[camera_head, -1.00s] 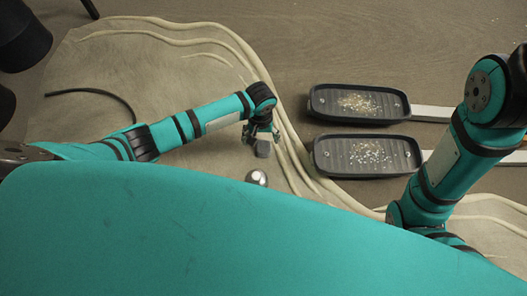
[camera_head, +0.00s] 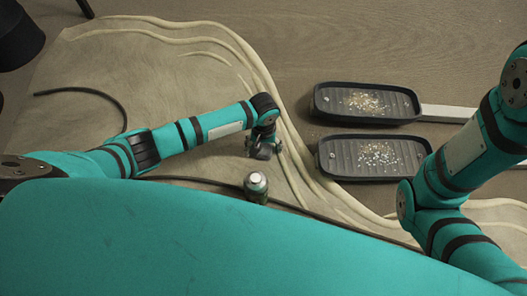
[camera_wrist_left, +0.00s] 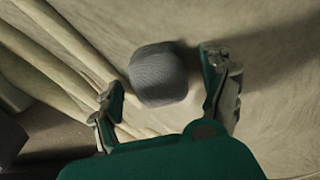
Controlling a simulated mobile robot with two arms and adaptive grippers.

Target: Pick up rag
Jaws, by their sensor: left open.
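A small grey cloth-like lump, which looks like the rag (camera_wrist_left: 158,74), rests on the pale sheet and shows a fine woven texture in the left wrist view. In the head view the rag (camera_head: 263,153) is a dark grey patch under my left gripper, partly covered by it. My left gripper (camera_head: 265,146) is open, pointing down over the rag. In the left wrist view its fingers (camera_wrist_left: 168,82) stand on either side of the rag, with gaps to both.
A metal-topped bottle (camera_head: 256,187) stands just below my left gripper. Two dark ribbed trays (camera_head: 326,112) (camera_head: 333,170) with loose bits lie to the right. Raised folds (camera_head: 290,140) run between. A dark cable (camera_head: 118,98) curves at left.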

